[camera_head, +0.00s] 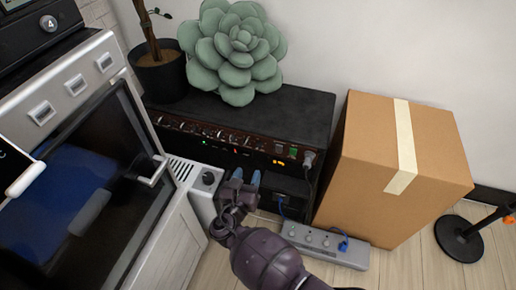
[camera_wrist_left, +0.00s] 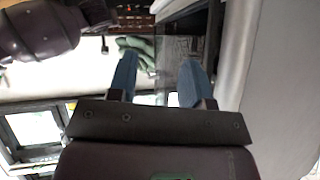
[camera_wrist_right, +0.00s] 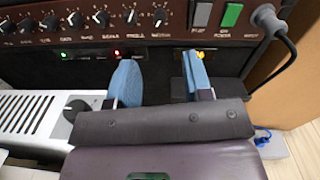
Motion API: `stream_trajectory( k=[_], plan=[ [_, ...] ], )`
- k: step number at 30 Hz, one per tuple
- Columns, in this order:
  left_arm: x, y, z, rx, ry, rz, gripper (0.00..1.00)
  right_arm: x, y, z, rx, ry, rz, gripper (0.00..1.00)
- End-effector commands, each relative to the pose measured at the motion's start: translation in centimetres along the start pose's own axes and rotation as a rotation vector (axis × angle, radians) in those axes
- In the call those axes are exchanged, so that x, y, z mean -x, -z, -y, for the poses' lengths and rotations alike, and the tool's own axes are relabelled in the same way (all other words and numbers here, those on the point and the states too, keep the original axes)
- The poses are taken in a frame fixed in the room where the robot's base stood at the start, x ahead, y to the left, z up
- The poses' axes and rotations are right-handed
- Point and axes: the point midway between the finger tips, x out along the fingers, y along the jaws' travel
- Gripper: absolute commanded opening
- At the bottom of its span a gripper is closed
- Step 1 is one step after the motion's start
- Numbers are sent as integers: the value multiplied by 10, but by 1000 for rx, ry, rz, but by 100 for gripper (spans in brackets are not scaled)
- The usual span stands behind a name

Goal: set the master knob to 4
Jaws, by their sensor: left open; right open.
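A black amplifier (camera_head: 260,112) with a dark red knob panel stands against the wall. In the right wrist view a row of black knobs with white scales runs along its panel (camera_wrist_right: 70,38). The rightmost knob (camera_wrist_right: 160,17) is probably the master knob; its label and pointer are too small to read surely. My right gripper (camera_head: 247,178) is open and empty in front of the amplifier, and its fingers (camera_wrist_right: 159,68) show below the panel, apart from the knobs. My left gripper (camera_wrist_left: 158,75) is open and empty in its wrist view, outside the head view.
A succulent (camera_head: 236,50) and a potted plant (camera_head: 162,70) stand on the amplifier. A cardboard box (camera_head: 365,150) is at its right. A grey power strip (camera_head: 325,244) lies on the floor. A white unit with a dark knob (camera_wrist_right: 75,108) sits below left. An oven-like machine (camera_head: 90,150) stands at left.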

Motion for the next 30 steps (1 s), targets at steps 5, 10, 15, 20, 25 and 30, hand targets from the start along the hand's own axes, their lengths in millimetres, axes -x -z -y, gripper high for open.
stream_trajectory(
  k=[5,10,15,20,25,30],
  plan=[
    [0,-2,1,11,5,-16,45,-23,1,0,0,2,0,46],
    [0,-4,2,26,13,-46,45,-52,3,0,1,2,-1,46],
    [0,-2,5,39,23,-82,45,-78,3,0,0,1,-2,46],
    [1,-1,7,47,31,-108,45,-96,2,0,1,0,-1,46],
    [1,1,8,50,35,-122,45,-103,0,1,0,1,1,46],
    [1,2,8,51,35,-126,45,-104,-2,1,0,1,2,46]
  ],
)
